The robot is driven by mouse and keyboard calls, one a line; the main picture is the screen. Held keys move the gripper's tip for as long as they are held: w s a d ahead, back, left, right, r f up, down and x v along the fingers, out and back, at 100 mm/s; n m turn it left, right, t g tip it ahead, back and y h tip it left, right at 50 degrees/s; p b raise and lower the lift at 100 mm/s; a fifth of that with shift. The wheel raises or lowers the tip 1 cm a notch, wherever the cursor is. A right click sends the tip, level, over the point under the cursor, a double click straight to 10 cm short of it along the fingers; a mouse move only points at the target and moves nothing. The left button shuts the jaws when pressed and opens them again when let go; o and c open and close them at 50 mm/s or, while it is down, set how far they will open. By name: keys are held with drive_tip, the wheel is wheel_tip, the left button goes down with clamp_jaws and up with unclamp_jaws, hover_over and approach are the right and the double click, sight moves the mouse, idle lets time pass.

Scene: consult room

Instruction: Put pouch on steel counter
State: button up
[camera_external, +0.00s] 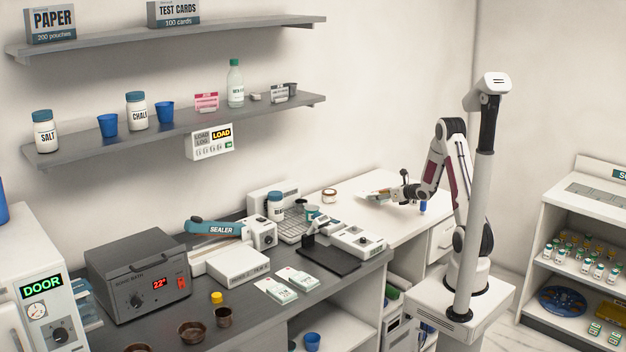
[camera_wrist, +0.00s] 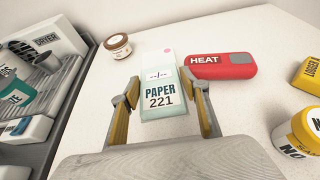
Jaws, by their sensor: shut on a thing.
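My gripper (camera_external: 388,194) is over the white worktop at the right end of the bench. In the wrist view its two fingers (camera_wrist: 163,103) are on either side of a pale green and white pouch (camera_wrist: 160,85) labelled PAPER 221, and it is shut on it. How high the pouch is above the white surface is hard to tell. The grey counter (camera_external: 250,318), which I take for the steel counter, runs left of the white worktop. Two similar flat packets (camera_external: 290,283) lie on it near its front.
In the wrist view a red HEAT tool (camera_wrist: 222,66) lies right of the pouch, a brown-labelled jar (camera_wrist: 118,46) lies left, and yellow-marked items (camera_wrist: 300,128) are at the right.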

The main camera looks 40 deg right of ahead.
sight(378, 208)
drive_tip(key=shift+f, duration=1.8)
drive_tip(key=shift+f, duration=0.1)
drive_tip(key=o, duration=1.1)
drive_tip(key=shift+v, duration=6.05)
drive_tip(key=shift+w, duration=0.1)
